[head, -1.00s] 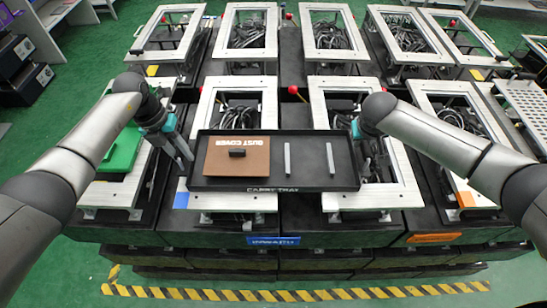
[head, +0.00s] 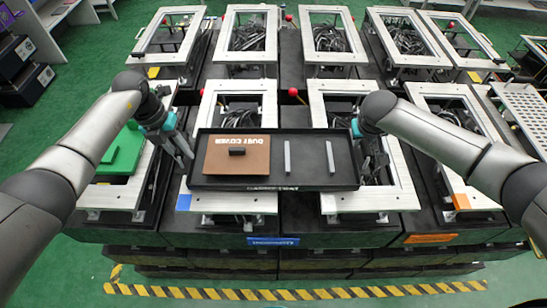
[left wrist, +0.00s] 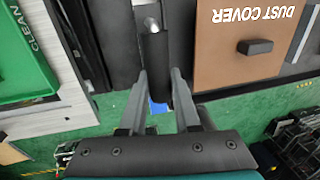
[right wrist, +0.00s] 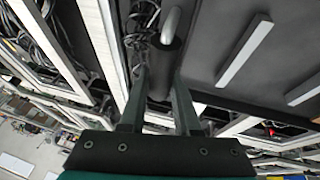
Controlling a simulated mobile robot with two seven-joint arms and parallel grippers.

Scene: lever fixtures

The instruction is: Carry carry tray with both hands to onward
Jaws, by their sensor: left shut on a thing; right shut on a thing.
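The black carry tray (head: 310,180) is held between my two grippers above the front row of fixtures, roughly level. On it lie a brown dust cover (head: 222,166) with a black knob and two grey bars (head: 287,157) (head: 330,157). My left gripper (head: 187,155) is shut on the tray's left handle, which shows between the fingers in the left wrist view (left wrist: 157,75). My right gripper (right wrist: 160,80) is shut on the tray's right handle (right wrist: 168,45); in the head view its fingers are mostly hidden behind the tray's right end.
White-framed fixtures (head: 239,84) stand in two rows below and behind the tray. Blue (head: 272,241) and orange (head: 433,238) labels mark the front edge. A striped floor line (head: 300,293) runs in front.

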